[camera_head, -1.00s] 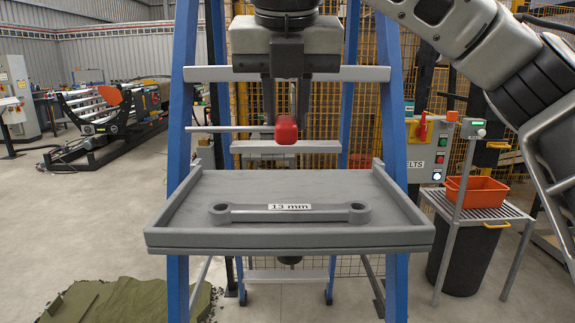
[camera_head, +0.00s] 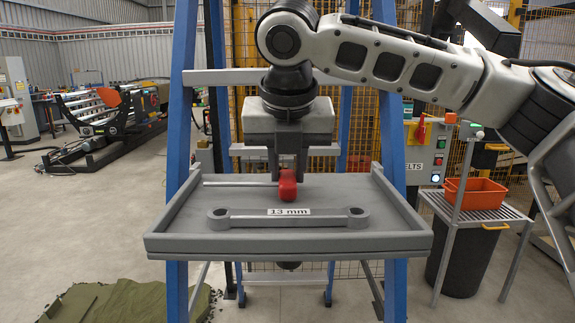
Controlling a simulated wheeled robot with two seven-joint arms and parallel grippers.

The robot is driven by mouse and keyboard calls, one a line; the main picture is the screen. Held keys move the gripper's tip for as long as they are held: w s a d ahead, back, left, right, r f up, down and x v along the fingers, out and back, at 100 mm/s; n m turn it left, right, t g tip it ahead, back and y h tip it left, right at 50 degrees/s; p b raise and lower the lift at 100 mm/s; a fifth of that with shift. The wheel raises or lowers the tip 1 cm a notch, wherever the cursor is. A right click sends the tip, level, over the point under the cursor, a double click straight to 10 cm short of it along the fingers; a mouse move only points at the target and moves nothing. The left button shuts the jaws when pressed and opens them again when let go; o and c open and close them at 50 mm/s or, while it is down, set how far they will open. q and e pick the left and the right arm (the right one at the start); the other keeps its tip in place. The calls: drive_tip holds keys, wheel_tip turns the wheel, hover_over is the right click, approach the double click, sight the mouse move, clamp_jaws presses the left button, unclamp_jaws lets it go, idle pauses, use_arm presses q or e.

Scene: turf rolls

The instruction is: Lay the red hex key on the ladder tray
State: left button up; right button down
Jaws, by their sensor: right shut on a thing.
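The red hex key (camera_head: 288,186) has a red handle and a thin pale shaft that points left. My right gripper (camera_head: 287,174) is shut on it from above, the fingers partly hidden by the handle. The key is over the rear part of the grey ladder tray (camera_head: 290,243), behind the wrench. It is low, at or just above the tray floor; I cannot tell whether it touches. My left gripper is not in view.
A grey wrench (camera_head: 289,217) labelled 13 mm lies across the front of the tray. The tray has raised rims and sits between blue ladder rails (camera_head: 392,150). An orange bin (camera_head: 475,196) on a side stand is at right.

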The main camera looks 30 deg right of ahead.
drive_tip(key=shift+f, duration=0.2)
drive_tip(key=c, duration=1.2)
unclamp_jaws()
drive_tip(key=shift+r, duration=0.1)
drive_tip(key=v, duration=1.2)
drive_tip(key=shift+r, duration=0.15)
